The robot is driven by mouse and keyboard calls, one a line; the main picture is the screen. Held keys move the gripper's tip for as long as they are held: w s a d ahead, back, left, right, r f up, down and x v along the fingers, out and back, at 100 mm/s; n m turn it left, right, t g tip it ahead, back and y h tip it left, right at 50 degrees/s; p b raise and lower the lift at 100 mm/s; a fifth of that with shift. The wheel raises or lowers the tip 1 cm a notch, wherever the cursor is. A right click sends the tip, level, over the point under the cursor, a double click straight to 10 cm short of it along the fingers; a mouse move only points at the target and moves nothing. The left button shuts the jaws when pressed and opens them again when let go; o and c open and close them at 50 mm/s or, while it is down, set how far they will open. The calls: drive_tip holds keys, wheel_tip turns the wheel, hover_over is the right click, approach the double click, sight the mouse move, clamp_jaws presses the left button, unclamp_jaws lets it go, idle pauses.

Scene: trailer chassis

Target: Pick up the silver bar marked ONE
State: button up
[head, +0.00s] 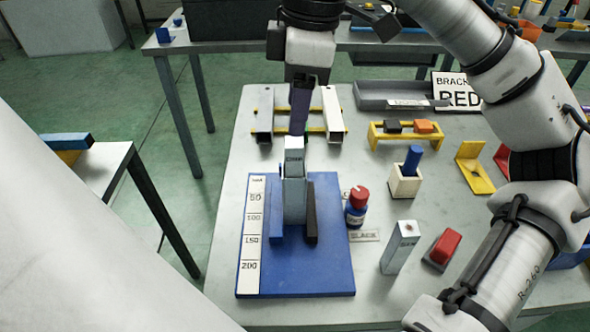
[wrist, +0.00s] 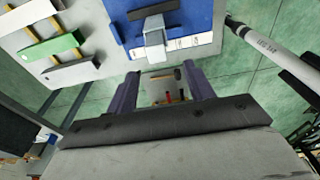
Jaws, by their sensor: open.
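A second silver bar (head: 400,247) stands on the table right of the board, with lettering I cannot read. My gripper (head: 298,125) is open, its purple fingers above or just behind the first bar's top. In the wrist view the fingers (wrist: 163,78) are spread with no bar between them; the silver bar (wrist: 155,42) shows beyond them.
A red-capped blue bottle (head: 356,207), a red block (head: 443,247) and a wooden holder with a blue peg (head: 405,182) stand on the right. A yellow rack (head: 405,131) and grey tray (head: 385,96) lie behind.

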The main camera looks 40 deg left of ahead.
sight(295, 141)
drive_tip(key=f, duration=0.4)
drive_tip(key=shift+s+a+f, duration=0.15)
drive_tip(key=shift+a+f, duration=0.1)
drive_tip(key=shift+a+f+p, duration=0.2)
drive_tip(key=shift+f+p, duration=0.2)
drive_tip(key=shift+f, duration=2.25)
drive_tip(key=c, duration=1.1)
